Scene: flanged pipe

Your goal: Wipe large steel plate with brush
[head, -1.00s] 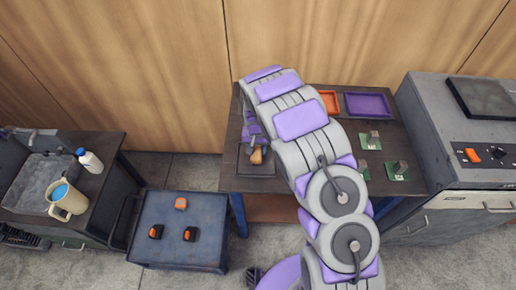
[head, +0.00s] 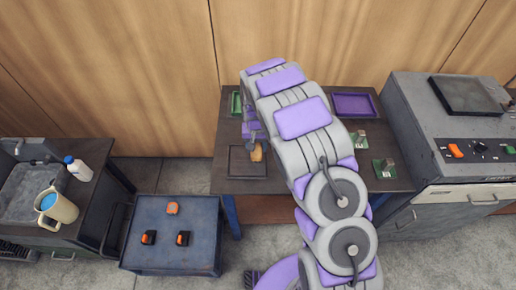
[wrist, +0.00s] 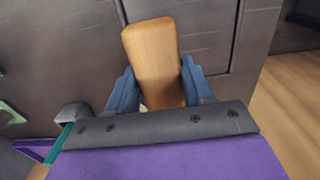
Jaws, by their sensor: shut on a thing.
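The large steel plate (head: 240,166) is a dark, flat square lying at the left end of the workbench in the head view. In the wrist view, part of a dark metal surface with seam lines (wrist: 215,35) lies beneath the gripper. The brush's wooden handle (head: 257,153) shows over the plate's right side, and it also shows in the wrist view (wrist: 152,55). My gripper (head: 252,137) is shut on the brush, its blue fingers (wrist: 160,90) on either side of the handle. The bristles are hidden, so I cannot tell whether they touch the plate.
The workbench (head: 230,130) also holds a green tray (head: 236,104), a purple tray (head: 354,104) and green boards with grey blocks (head: 384,168). A blue cart (head: 170,255) and sink counter stand left; a grey machine (head: 425,120) stands right. My arm covers the bench's middle.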

